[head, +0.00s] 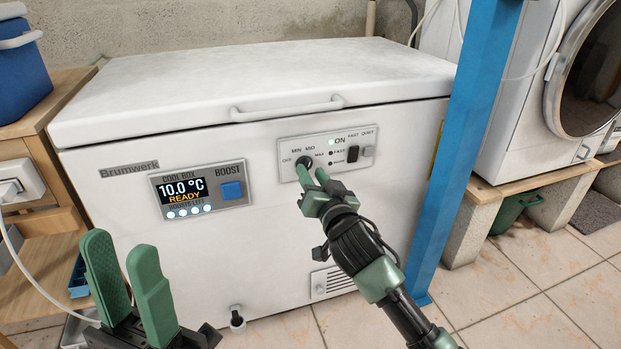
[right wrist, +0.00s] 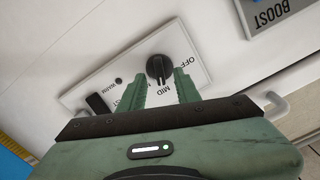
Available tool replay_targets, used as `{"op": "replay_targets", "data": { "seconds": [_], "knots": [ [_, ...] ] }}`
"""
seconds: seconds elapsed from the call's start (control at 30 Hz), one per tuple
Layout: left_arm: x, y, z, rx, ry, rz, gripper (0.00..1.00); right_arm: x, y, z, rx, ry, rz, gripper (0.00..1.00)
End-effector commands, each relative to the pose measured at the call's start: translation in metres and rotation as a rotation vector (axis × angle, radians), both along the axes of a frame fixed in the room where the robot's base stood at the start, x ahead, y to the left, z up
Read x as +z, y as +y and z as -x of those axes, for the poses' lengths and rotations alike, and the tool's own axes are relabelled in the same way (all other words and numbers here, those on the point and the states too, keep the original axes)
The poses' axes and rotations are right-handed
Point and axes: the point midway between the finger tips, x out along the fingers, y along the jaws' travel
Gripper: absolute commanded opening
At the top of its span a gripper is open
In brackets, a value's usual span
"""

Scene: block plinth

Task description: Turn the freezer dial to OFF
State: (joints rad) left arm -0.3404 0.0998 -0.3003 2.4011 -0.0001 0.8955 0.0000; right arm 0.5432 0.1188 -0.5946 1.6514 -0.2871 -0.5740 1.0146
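The freezer dial (head: 304,161) is a small dark round knob on the white control panel (head: 284,152), with OFF, MIN, MID and MAX marked around it. In the right wrist view the dial (right wrist: 159,68) has a raised grip bar, and OFF and MID are readable beside it; its exact setting is unclear. My right gripper (head: 312,172) is at the panel, and in the right wrist view its open fingertips (right wrist: 161,77) lie either side of the dial with gaps. Contact is not visible. My left gripper (head: 124,262) is open and empty, low at the left.
The white freezer (head: 259,260) has its lid (head: 250,80) shut. Its display (head: 180,190) reads 10.0 °C READY, beside a blue BOOST button (head: 231,190). A black rocker switch (head: 352,153) is right of the dial. A blue post (head: 465,140) stands at the right.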

Motion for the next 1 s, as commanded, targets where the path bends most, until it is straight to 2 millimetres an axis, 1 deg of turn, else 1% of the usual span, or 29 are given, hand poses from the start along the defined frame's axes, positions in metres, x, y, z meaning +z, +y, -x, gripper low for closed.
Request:
{"op": "replay_targets", "data": {
  "seconds": [0.03, 0.13, 0.43, 0.47, 0.5, 0.57, 0.77, 1.0],
  "knots": [
    [-0.0020, -0.0001, -0.0002, 0.001, -0.006, 0.000, 0.36, -0.0014, 0.0020, -0.0057, 0.000, -0.001, 0.001, 0.33],
    [-0.0022, -0.0003, -0.0009, 0.000, -0.008, -0.001, 0.36, -0.0007, 0.0040, -0.0118, 0.000, 0.000, 0.001, 0.33],
    [-0.0017, -0.0007, -0.0014, 0.000, -0.007, -0.002, 0.36, 0.0002, 0.0048, -0.0140, 0.001, 0.000, 0.000, 0.33],
    [-0.0017, -0.0007, -0.0014, 0.000, -0.007, -0.002, 0.36, 0.0002, 0.0048, -0.0140, 0.001, 0.000, 0.000, 0.27],
    [-0.0017, -0.0007, -0.0014, 0.000, -0.007, -0.002, 0.36, 0.0001, 0.0048, -0.0140, 0.001, 0.000, 0.000, 0.16],
    [-0.0017, -0.0007, -0.0014, 0.000, -0.007, -0.002, 0.36, 0.0001, 0.0047, -0.0139, 0.000, 0.000, 0.000, 0.00],
    [-0.0013, -0.0007, -0.0014, 0.000, -0.007, -0.002, 0.36, 0.0001, 0.0047, -0.0138, 0.000, 0.001, 0.001, 0.00],
    [0.0047, 0.0005, 0.0016, 0.000, -0.012, 0.003, 0.36, 0.0015, 0.0048, -0.0137, 0.001, -0.012, 0.043, 0.00]
  ]
}}
